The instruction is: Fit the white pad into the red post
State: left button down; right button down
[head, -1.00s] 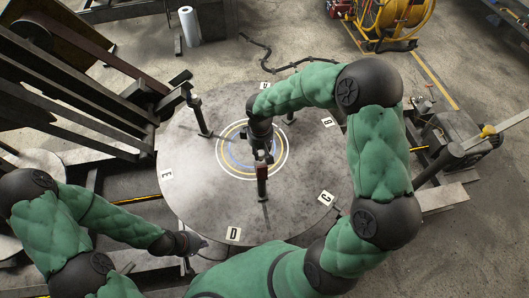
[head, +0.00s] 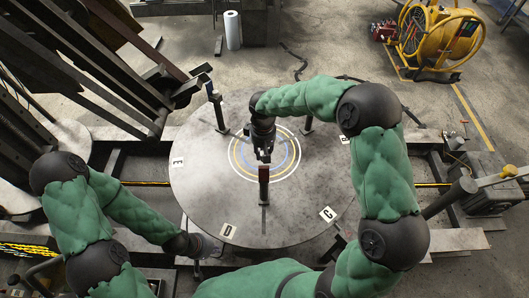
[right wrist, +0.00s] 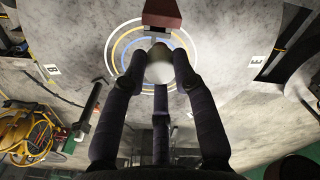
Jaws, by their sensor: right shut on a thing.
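The red post (head: 264,187) stands upright on the round grey table, toward its front. My right gripper (head: 264,155) is just behind the post's top in the head view. In the right wrist view, the right gripper (right wrist: 158,62) is shut on the round white pad (right wrist: 160,70), held between its fingertips. The red block of the post (right wrist: 162,14) shows just beyond the fingertips, with the pad outside it. I cannot tell whether they touch. My left gripper (head: 203,246) is low at the table's front left edge. Its fingers are too dark and small to read.
The round table (head: 205,190) has painted rings and letter plates. A dark post (head: 219,115) stands at its back left and another (head: 306,125) at its back right. Steel beams (head: 110,65) rise at the left. A yellow reel (head: 437,35) is far off at the back right.

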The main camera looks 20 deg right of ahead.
jog(key=shift+s+d+r, duration=0.1)
jog(key=shift+s+d, duration=0.05)
jog(key=shift+s, duration=0.15)
jog(key=shift+w+f+b, duration=0.3)
jog(key=shift+w+f, duration=0.05)
jog(key=shift+s+f, duration=0.2)
jog(key=shift+f, duration=0.05)
jog(key=shift+w+f+b, duration=0.1)
jog(key=shift+f+b, duration=0.3)
jog(key=shift+b, duration=0.1)
jog(key=shift+f, duration=0.1)
jog(key=shift+f, duration=0.15)
jog(key=shift+f+b, duration=0.35)
jog(key=shift+b, duration=0.1)
jog(key=shift+f+b, duration=2.1)
jog(key=shift+f, duration=0.75)
